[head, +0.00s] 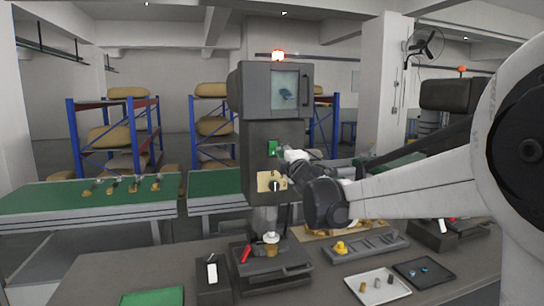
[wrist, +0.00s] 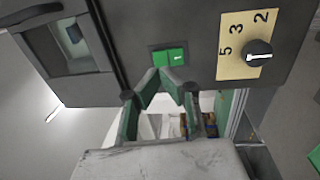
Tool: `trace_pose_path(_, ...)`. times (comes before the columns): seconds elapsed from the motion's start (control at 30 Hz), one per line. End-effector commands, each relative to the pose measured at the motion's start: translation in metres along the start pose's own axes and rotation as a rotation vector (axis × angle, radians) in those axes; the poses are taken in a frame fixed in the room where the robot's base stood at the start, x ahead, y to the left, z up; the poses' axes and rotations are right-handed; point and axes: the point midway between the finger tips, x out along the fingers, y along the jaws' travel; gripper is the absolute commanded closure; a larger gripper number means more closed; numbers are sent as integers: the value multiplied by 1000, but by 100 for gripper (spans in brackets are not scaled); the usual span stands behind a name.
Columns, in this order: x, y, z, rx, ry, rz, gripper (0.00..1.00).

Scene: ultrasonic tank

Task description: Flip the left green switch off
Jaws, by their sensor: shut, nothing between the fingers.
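A pair of green switches sits side by side on the dark front of the machine. In the wrist view the left green switch (wrist: 160,58) is plain green, and the right green switch (wrist: 177,56) shows a small pale mark. In the head view the switch pair is a small green patch (head: 272,147). My gripper (wrist: 166,73) is shut and empty, its fingertips just below the switches in the picture. I cannot tell whether the tips touch the left switch. In the head view my gripper (head: 284,151) is at the machine's front, right of the green patch.
A tan dial plate with numbers (wrist: 231,45) and a black knob (wrist: 259,54) is right of the switches. A windowed door (head: 286,92) is above them. A workbench (head: 230,234) with trays and boxes lies below my arm; green conveyors (head: 60,198) stand behind.

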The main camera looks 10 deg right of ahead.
Motion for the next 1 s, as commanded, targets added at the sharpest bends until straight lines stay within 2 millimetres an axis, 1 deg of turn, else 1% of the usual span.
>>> trace_pose_path(0.03,9,1,0,1,0,0,100)
trace_pose_path(0.2,32,1,0,0,0,0,100)
trace_pose_path(0.4,49,1,0,0,-1,0,100)
trace_pose_path(0.53,52,0,0,0,-1,0,100)
trace_pose_path(0.87,53,0,0,0,-1,0,100)
trace_pose_path(1.0,58,0,0,0,0,0,100)
